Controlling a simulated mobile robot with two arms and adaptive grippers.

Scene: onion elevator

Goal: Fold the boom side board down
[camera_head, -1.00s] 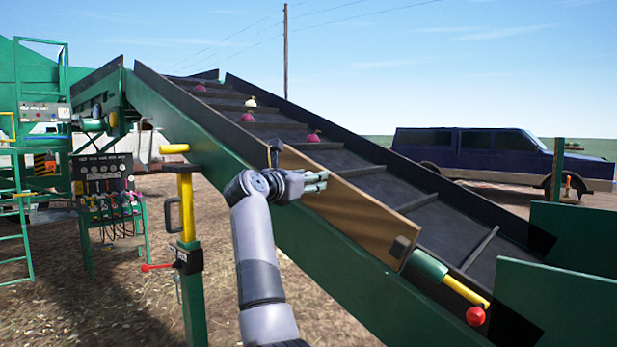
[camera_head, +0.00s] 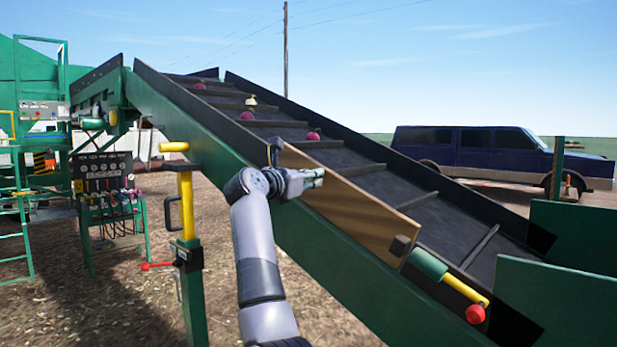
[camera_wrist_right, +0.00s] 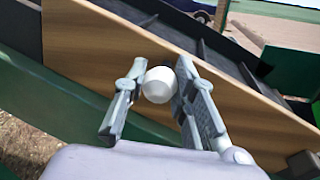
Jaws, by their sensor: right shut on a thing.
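The boom side board (camera_head: 350,207) is a wooden panel standing along the near side of the sloping belt. It fills much of the right wrist view (camera_wrist_right: 100,45). My right gripper (camera_head: 318,177) is at the board's upper part. In the right wrist view my right gripper (camera_wrist_right: 150,110) is shut on a round white knob (camera_wrist_right: 160,84) in front of the board's face. A dark block (camera_head: 401,246) sits at the board's lower end. My left gripper is not in view.
The dark belt (camera_head: 385,187) carries a few onions (camera_head: 313,135). A green and yellow cylinder with a red knob (camera_head: 474,314) is below the board. A post with a yellow handle (camera_head: 185,200) stands left of my arm. A control panel (camera_head: 102,172) stands further left.

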